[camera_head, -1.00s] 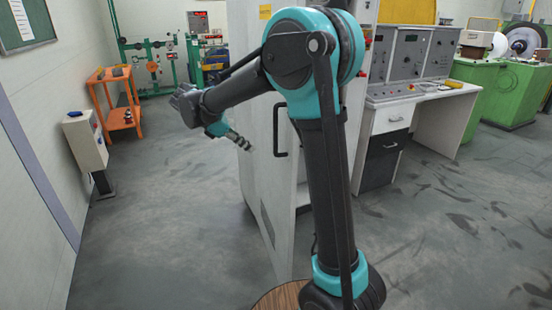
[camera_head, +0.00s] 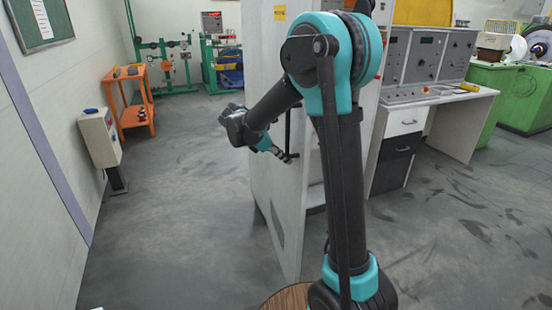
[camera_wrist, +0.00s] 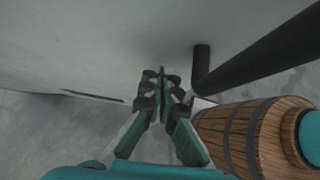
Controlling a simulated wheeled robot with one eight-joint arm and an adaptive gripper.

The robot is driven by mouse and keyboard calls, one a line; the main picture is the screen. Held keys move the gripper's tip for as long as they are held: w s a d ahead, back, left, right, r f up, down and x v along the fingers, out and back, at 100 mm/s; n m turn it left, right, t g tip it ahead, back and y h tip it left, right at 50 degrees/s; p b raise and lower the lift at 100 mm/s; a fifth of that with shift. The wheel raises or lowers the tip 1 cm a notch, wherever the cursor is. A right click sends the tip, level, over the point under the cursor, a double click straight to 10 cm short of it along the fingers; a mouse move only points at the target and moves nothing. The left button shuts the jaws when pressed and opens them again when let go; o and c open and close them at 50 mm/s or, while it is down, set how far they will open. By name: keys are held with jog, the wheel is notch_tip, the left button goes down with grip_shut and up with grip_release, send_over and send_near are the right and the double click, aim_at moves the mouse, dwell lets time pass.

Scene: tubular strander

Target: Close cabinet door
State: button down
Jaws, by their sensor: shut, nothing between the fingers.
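The cabinet door (camera_head: 265,70) is a tall pale grey panel standing open left of my arm in the head view. Its black bar handle (camera_head: 288,128) is upright and partly hidden by my arm. My gripper (camera_head: 287,157) is shut and empty, at the lower end of the handle in that view. In the wrist view the closed fingertips (camera_wrist: 162,88) point at the pale door face (camera_wrist: 120,40), with the dark handle (camera_wrist: 255,62) just to their right. I cannot tell whether the fingers touch the door.
A workbench with control panels (camera_head: 425,65) stands to the right. An orange shelf stand (camera_head: 133,98) and a white box on a post (camera_head: 100,137) stand along the left wall. The grey floor (camera_head: 185,215) left of the door is clear.

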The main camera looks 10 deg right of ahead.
jog(key=shift+d, duration=0.3)
